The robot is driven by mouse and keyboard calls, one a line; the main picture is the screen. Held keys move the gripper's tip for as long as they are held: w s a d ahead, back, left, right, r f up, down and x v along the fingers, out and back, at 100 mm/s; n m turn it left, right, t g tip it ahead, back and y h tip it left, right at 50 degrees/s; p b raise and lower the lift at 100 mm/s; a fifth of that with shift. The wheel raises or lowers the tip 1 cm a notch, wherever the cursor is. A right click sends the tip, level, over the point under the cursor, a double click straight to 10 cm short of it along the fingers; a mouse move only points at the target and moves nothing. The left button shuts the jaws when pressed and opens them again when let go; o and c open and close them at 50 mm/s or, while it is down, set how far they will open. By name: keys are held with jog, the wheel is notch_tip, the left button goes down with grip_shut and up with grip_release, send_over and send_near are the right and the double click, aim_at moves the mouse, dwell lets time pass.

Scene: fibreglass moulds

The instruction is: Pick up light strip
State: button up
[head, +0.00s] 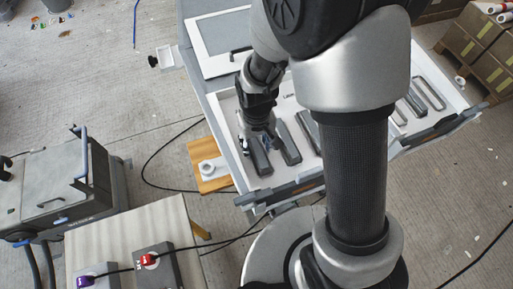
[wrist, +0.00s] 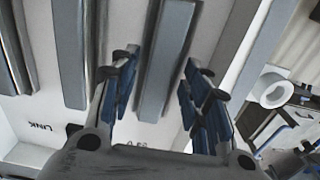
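Several long grey strips lie side by side in a white tray (head: 227,108). In the wrist view, one grey strip (wrist: 165,65) runs between the two fingers of my gripper (wrist: 160,68). My gripper is open, with a finger on each side of that strip and visible gaps to both. In the head view, my gripper (head: 257,138) is at the leftmost strip (head: 261,162). Another strip (head: 287,143) lies just right of it. I cannot tell which strip the word "light" means.
More strips (wrist: 70,50) lie left in the wrist view, near a "LINK" label. The tray's side wall is close on the right. A white ring-shaped part (head: 207,168) sits on a wooden board (head: 203,151) outside the tray. A grey bench (head: 118,235) stands lower left.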

grip_shut()
dwell(0.3)
jog(key=shift+r, duration=0.15)
